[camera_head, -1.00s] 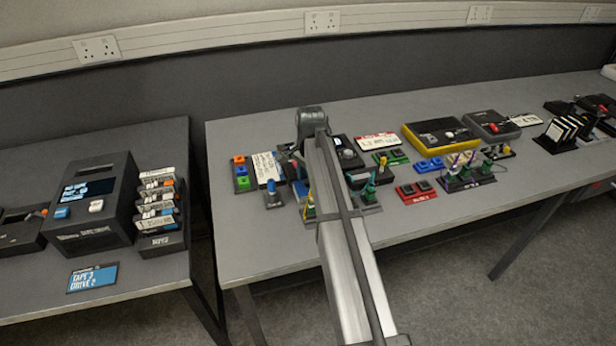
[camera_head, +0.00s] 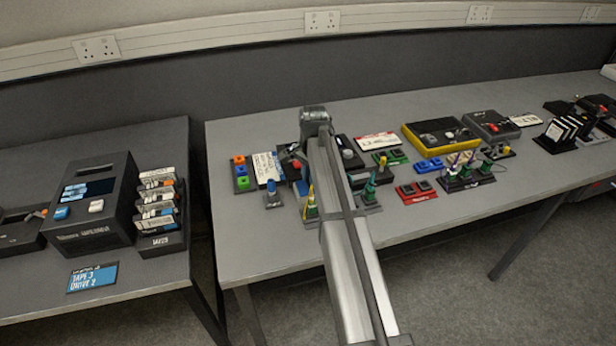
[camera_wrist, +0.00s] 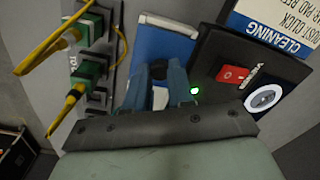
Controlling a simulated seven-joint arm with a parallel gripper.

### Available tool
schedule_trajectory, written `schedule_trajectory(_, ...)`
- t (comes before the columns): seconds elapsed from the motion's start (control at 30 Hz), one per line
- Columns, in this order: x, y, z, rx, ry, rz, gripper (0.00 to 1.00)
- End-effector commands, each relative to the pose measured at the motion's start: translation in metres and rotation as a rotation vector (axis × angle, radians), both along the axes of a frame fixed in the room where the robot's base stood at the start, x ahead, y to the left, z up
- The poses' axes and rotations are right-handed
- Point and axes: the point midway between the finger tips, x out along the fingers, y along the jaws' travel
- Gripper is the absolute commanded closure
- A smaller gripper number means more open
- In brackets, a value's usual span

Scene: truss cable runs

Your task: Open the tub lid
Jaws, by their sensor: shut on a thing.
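In the wrist view a flat blue lid (camera_wrist: 165,42) with a pale edge appears to be the tub lid, beyond my fingers. My gripper (camera_wrist: 160,78) has its two blue-grey fingers close together around a small dark piece (camera_wrist: 158,70) at the lid's near side. A small pale surface shows between the fingers. In the head view only a sliver of blue (camera_head: 302,188) shows left of my arm. My arm hides the gripper and most of the tub there.
A black box with a red switch (camera_wrist: 233,75) and a round white dial (camera_wrist: 264,97) stand close right of my fingers. Green connectors with yellow cables (camera_wrist: 88,70) stand close left. A blue-and-white cleaning card (camera_wrist: 275,30) lies at upper right. The table's front strip (camera_head: 270,255) is clear.

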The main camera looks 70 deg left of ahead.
Motion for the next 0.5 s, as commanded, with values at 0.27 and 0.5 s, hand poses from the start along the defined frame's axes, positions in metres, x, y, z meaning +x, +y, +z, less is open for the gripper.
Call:
schedule_trajectory(0.27, 0.053, 0.001, 0.000, 0.000, 0.000, -0.003, 1.00)
schedule_trajectory(0.5, 0.061, 0.000, 0.000, 0.001, 0.000, 0.000, 1.00)
